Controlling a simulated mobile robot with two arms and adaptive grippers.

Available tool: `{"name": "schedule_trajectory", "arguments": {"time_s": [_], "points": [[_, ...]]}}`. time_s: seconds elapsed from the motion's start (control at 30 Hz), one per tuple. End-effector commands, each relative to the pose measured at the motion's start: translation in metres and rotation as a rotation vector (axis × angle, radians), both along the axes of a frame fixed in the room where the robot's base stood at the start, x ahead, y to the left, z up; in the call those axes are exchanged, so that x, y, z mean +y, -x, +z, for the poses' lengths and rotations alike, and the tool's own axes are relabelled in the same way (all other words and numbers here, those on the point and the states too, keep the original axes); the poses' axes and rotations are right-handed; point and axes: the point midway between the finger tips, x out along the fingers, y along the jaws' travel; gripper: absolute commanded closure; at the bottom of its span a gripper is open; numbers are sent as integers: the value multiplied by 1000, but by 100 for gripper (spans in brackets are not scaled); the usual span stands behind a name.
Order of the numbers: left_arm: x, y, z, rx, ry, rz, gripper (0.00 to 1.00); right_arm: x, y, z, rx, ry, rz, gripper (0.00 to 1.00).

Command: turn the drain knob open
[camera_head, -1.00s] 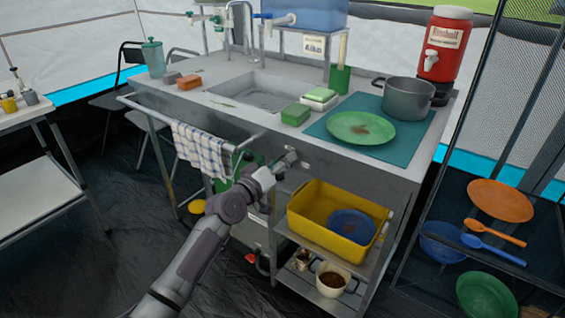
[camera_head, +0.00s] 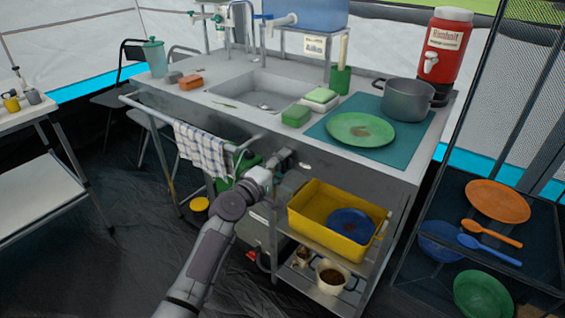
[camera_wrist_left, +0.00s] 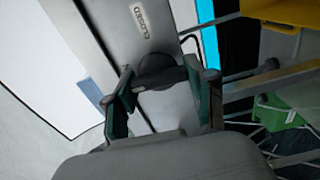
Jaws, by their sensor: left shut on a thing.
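The drain knob (camera_wrist_left: 158,70) shows in the left wrist view as a dark round knob with a bar-shaped handle, mounted on a grey panel. A "CLOSED" label (camera_wrist_left: 138,20) is printed on the panel near it. My left gripper (camera_wrist_left: 162,84) has its two green-lined fingers on either side of the knob's bar and is shut on it. In the head view my left gripper (camera_head: 281,160) is at the front face of the sink counter (camera_head: 345,163), below its edge; the knob is hidden there by the gripper. My right gripper is not in view.
A checked towel (camera_head: 201,150) hangs on the front rail left of my arm. A yellow tub (camera_head: 318,217) with a blue bowl sits on the shelf to the right. A sink basin (camera_head: 262,90), green plate (camera_head: 360,130) and pot (camera_head: 407,98) are on top.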

Motion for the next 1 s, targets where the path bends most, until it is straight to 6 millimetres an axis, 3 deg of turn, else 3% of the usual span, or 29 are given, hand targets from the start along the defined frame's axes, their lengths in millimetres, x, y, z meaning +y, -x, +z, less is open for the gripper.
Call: {"name": "schedule_trajectory", "arguments": {"time_s": [0.67, 0.7, 0.83, 1.0], "points": [[0, 0, -1, 40, 53, 0, 79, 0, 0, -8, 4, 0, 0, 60], [0, 0, -1, 40, 53, 0, 41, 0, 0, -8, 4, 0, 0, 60], [0, 0, -1, 38, 51, 0, 20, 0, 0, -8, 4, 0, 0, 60], [0, 0, -1, 38, 50, 0, 19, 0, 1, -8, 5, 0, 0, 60]]}}
